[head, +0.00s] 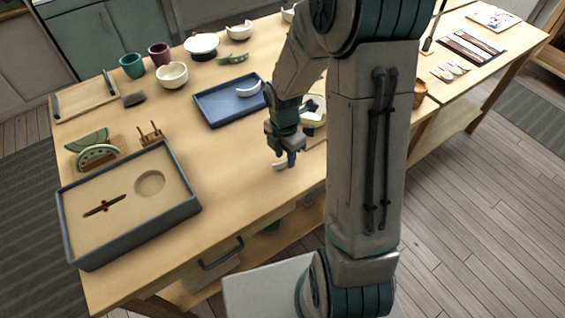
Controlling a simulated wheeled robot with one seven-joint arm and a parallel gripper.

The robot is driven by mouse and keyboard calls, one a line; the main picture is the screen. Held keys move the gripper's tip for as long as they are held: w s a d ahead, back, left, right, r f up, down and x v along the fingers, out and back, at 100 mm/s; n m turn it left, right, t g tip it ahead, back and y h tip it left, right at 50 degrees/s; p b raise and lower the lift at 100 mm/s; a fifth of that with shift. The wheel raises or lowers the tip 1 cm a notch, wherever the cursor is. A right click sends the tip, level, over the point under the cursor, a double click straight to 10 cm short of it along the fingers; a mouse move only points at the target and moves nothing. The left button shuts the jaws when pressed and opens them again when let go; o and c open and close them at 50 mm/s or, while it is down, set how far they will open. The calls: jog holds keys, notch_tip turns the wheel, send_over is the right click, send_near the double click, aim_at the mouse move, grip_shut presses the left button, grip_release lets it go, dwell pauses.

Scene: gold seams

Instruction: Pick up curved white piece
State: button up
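A small curved white piece (279,165) is at the fingertips of my gripper (288,160), low over the wooden table near its front edge. My gripper points down, and one blue finger shows just right of the piece. I cannot tell whether the fingers are closed on the piece or only beside it, or whether it touches the table. Another curved white piece (249,89) lies in the blue tray (222,105), behind my gripper. My arm hides part of the table to the right.
A grey-rimmed sand tray (125,230) with a round hollow stands front left. Several bowls and cups, including a cream bowl (172,76) and a teal cup (132,66), stand at the back. The table (225,190) is clear between the sand tray and my gripper.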

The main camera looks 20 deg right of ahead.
jog(key=shift+f, duration=0.85)
grip_shut()
jog(key=shift+r, duration=0.15)
